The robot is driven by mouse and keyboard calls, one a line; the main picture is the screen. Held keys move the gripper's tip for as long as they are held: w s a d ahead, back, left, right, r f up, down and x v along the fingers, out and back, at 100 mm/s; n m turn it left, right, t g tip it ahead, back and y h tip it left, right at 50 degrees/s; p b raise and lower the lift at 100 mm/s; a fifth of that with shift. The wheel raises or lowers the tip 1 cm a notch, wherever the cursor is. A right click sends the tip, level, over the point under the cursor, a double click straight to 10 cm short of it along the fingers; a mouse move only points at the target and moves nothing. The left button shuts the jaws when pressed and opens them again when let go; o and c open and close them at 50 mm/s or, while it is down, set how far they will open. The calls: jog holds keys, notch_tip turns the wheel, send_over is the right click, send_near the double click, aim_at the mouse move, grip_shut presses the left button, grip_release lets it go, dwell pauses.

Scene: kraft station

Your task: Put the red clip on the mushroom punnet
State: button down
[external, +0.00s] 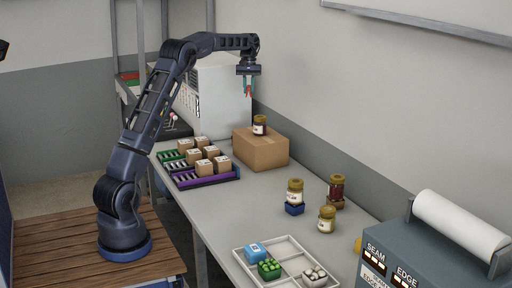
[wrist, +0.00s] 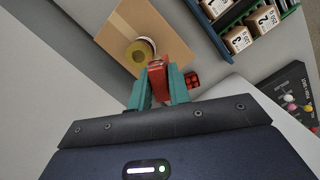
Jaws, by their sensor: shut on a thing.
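My gripper (external: 248,88) is raised above the back of the table, near the white cabinet. In the wrist view its teal fingers (wrist: 160,88) are shut on the red clip (wrist: 157,78). The clip shows only as a small reddish spot in the external view. The mushroom punnet (external: 314,274), with whitish round mushrooms, sits in the right compartment of the white divided tray (external: 287,242) at the table's front. My gripper is far behind and above it.
A cardboard box (external: 262,153) with a jar (external: 260,125) on top stands below and beside my gripper. Crates with small boxes (external: 204,167) lie left. Several jars (external: 327,219) stand between box and tray. A sealing machine (external: 420,250) is at front right. A blue box (external: 256,251) and green punnet (external: 269,268) share the tray.

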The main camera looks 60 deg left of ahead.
jog(key=w+d+m, duration=0.2)
jog(key=w+d, duration=0.2)
jog(key=d, duration=1.1)
jog(key=w+d+m, duration=0.1)
jog(key=w+d, duration=0.3)
jog(key=d, duration=1)
jog(key=s+d+m, duration=0.3)
jog(key=d, duration=2.3)
jog(key=m+g+y, duration=0.1)
jog(key=m+y, duration=0.1)
jog(key=m, duration=0.4)
send_over(313, 273)
jog(key=f, duration=2.5)
jog(key=shift+w+f, duration=0.3)
jog(key=shift+w, duration=0.1)
